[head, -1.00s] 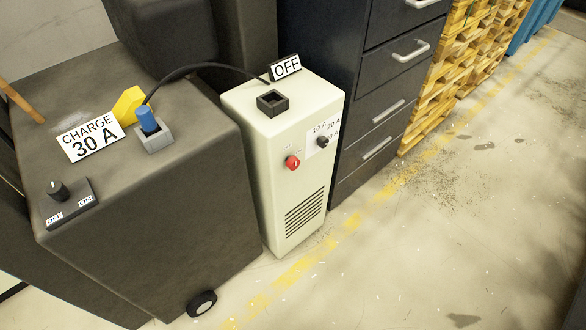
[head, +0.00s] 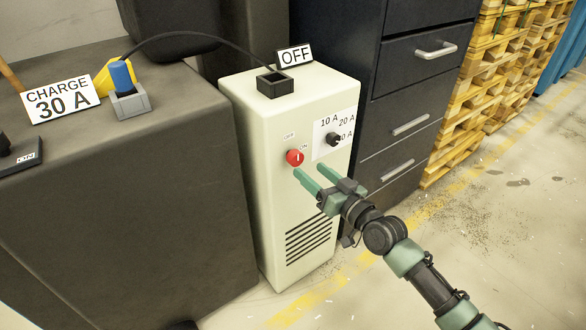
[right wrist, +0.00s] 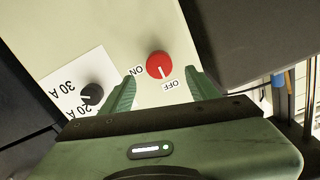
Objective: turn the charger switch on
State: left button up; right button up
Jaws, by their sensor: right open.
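The cream charger (head: 245,125) stands upright on the floor, with a round red switch knob (head: 294,157) on its front. Small OFF and ON labels sit beside the knob. In the right wrist view the red knob (right wrist: 159,65) shows a white mark on the side toward its OFF label (right wrist: 174,85). A sign (head: 295,56) on top of the charger reads OFF. My right gripper (head: 311,171) is open and empty, its fingertips just in front of and below the knob. In the right wrist view the fingers (right wrist: 160,82) lie on either side of the knob; contact cannot be told. My left gripper is out of view.
A black current dial (head: 333,139) with ampere labels is right of the knob. A dark machine (head: 130,200) stands left, bearing a CHARGE 30 A sign (head: 60,98) and a blue plug (head: 121,75) in a grey socket. Dark drawers (head: 415,90) stand behind; floor is free at right.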

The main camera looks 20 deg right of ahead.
aim_at(298, 160)
jog(key=x, duration=0.6)
jog(key=shift+w+b, duration=0.2)
jog(key=shift+b, duration=0.15)
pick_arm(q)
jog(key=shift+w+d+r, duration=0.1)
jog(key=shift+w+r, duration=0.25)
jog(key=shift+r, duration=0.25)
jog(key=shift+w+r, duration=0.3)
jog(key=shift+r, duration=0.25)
pick_arm(e)
jog(key=shift+c, duration=0.2)
grip_shut()
